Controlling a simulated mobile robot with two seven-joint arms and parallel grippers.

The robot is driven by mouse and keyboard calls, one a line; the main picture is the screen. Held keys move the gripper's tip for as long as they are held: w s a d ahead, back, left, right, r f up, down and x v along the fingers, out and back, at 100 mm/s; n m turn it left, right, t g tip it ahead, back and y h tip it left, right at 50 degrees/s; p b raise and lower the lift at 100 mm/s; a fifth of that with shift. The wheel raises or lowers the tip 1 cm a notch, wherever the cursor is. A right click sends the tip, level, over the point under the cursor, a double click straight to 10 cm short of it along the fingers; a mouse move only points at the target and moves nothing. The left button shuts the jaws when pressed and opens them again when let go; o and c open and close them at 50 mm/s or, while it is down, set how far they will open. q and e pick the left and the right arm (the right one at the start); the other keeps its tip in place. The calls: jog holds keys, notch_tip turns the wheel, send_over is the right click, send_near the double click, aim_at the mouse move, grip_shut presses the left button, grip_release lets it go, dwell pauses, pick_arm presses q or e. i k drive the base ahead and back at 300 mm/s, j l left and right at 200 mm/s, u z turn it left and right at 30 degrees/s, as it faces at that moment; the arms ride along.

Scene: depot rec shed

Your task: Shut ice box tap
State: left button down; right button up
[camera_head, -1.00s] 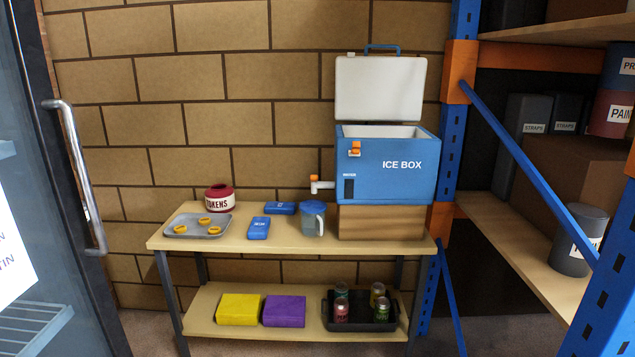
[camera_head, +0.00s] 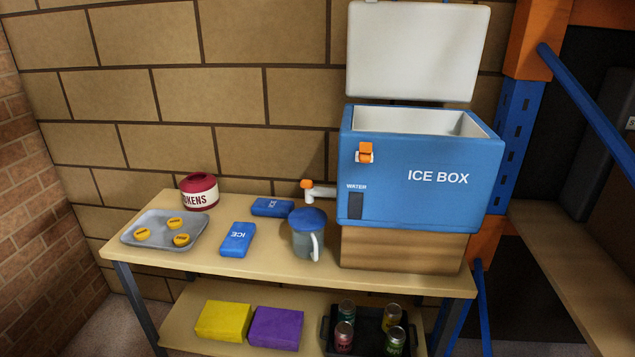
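The blue ice box (camera_head: 425,205) stands on a wooden block at the right end of the table, with its white lid (camera_head: 418,50) raised and its inside looking empty. A white tap with an orange top (camera_head: 307,190) sticks out from the box's left side. I cannot tell from here whether the tap is open or shut. A grey jug with a blue lid (camera_head: 308,240) stands in front of and below the tap. An orange and white latch (camera_head: 365,152) is on the box's front. Neither of my grippers is in view.
The wooden block (camera_head: 400,250) lifts the box. Two blue ice packs (camera_head: 238,240), a grey tray (camera_head: 150,240) with yellow tokens and a red-lidded token jar (camera_head: 199,192) are left of the jug. A blue and orange rack (camera_head: 512,125) stands close on the right.

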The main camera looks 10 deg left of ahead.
aim_at(304, 184)
jog(key=i+l, duration=0.1)
jog(key=i, duration=0.35)
jog(key=i+l, duration=0.1)
jog(key=i, duration=0.35)
